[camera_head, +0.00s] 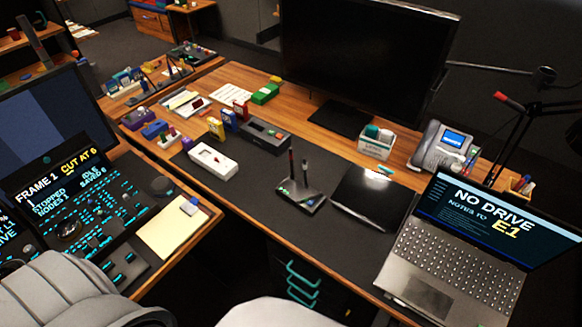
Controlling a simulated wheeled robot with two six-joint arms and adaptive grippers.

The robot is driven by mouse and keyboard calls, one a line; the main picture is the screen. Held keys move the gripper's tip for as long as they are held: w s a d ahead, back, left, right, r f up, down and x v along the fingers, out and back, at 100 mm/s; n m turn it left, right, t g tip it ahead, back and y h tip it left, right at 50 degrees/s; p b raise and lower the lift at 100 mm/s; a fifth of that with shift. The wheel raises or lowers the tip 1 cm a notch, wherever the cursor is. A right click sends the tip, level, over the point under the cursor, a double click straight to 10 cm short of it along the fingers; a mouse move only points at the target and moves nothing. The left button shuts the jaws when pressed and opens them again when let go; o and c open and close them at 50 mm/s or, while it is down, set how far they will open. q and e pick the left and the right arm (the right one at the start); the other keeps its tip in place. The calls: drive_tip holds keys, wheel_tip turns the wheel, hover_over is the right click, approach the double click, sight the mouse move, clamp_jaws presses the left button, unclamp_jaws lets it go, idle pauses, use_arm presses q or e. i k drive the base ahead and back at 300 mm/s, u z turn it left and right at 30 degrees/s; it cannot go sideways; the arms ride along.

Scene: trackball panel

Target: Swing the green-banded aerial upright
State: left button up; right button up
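No green band can be made out on any rod, so I cannot tell which thing is the green-banded aerial. A small dark base (301,198) stands on the dark desk mat, left of a black flat pad. Two thin dark rods (291,164) rise from it, close to upright. Smaller thin rods (170,68) show among small items on the far left shelf, too small to read. A dark control panel (80,212) with cyan marks, lit text and a round trackball-like part lies on the left desk.
A large black monitor (365,55) stands at the back. An open laptop (470,245) is at the right, near a desk phone (443,146). A white box (212,160) and several small boxes line the desk's left side. The mat's front middle is clear.

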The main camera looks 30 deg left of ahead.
sight(303, 201)
drive_tip(key=u, duration=0.25)
drive_tip(key=k, duration=0.3)
drive_tip(key=u, duration=0.4)
drive_tip(key=i, duration=0.5)
